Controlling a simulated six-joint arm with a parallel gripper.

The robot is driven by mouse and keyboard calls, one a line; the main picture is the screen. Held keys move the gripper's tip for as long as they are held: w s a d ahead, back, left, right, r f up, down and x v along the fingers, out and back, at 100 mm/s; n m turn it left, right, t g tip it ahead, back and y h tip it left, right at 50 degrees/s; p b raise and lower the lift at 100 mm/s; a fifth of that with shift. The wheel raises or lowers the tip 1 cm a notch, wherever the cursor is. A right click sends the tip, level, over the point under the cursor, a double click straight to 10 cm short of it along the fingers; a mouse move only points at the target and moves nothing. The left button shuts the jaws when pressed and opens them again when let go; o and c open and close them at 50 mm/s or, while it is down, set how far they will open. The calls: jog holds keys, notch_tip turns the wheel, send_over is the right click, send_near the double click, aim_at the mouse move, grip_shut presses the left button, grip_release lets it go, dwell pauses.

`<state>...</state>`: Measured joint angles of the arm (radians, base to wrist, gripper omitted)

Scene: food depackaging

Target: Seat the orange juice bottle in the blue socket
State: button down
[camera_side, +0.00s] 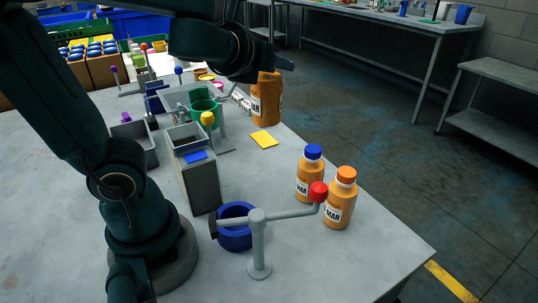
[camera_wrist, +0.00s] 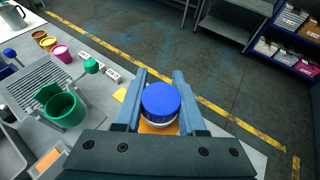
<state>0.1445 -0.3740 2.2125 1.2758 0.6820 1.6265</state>
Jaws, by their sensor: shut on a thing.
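My gripper (camera_wrist: 160,105) is shut on an orange bottle with a blue cap (camera_wrist: 161,99); the fingers lie on both sides of it. In the side view this bottle (camera_side: 266,100) is upright near the table's far right edge, its cap hidden by my wrist. I cannot tell whether its base touches the table. The blue socket (camera_side: 234,238) is a thick round ring on the near part of the table, well away from my gripper. Two similar bottles stand upright near the right edge, one blue-capped (camera_side: 309,177) and one orange-capped (camera_side: 340,202).
A grey post with a red-knobbed lever (camera_side: 258,240) stands beside the blue socket, its arm reaching right toward the bottles. A tall grey box (camera_side: 198,180), a green cup (camera_side: 205,112) and a yellow card (camera_side: 264,140) lie between.

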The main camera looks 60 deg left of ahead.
jog(key=s+a+f+n+g+y, duration=0.1)
jog(key=s+a+n+g+y, duration=0.25)
jog(key=s+a, duration=0.45)
jog(key=s+a+f+n+g+y, duration=0.2)
jog(key=s+a+n+g, duration=0.25)
jog(key=a, duration=0.65)
jog(key=s+d+f+n+g+h, duration=0.1)
jog(key=s+f+n+g+h, duration=0.15)
jog(key=s+n+g, duration=0.7)
jog(key=s+d+f+n+g+h, duration=0.1)
jog(key=s+f+n+g, duration=0.25)
jog(key=s, duration=1.05)
notch_tip(320, 180, down, 8)
jog(key=shift+w+a, duration=0.15)
jog(key=shift+a, duration=0.1)
jog(key=c, duration=0.5)
grip_release()
jog(key=shift+f, duration=0.15)
